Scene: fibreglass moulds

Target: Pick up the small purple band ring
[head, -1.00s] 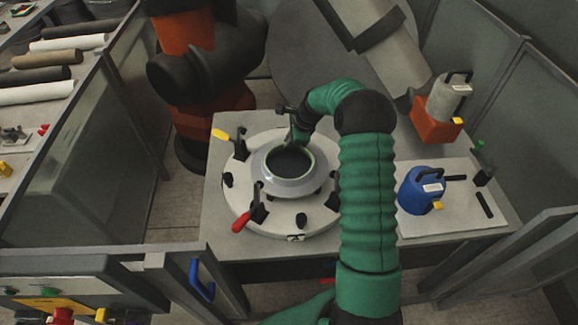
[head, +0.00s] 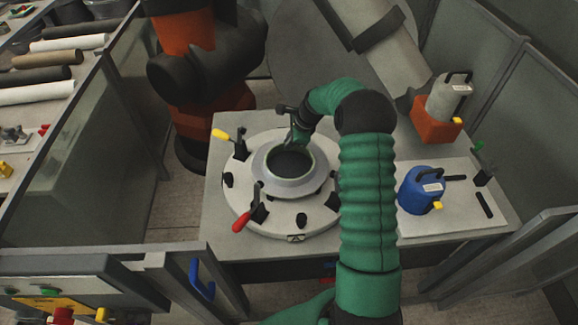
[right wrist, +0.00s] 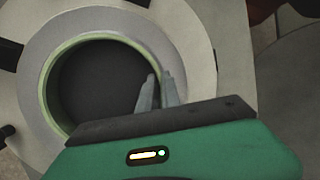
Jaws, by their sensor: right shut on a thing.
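A thin round ring (right wrist: 48,75) with a pale green edge sits at the centre of the round fixture in the right wrist view. It also shows in the head view (head: 268,165); I see no clear purple on it. A wide grey-lilac collar (head: 288,188) surrounds it. My right gripper (right wrist: 158,88) is at the ring's far edge in the head view. Its two fingers straddle the thin wall, one inside and one outside, and are shut on it. The fingertips are small and partly hidden in the head view (head: 299,146). My left gripper is not in view.
Grey partitions flank the table.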

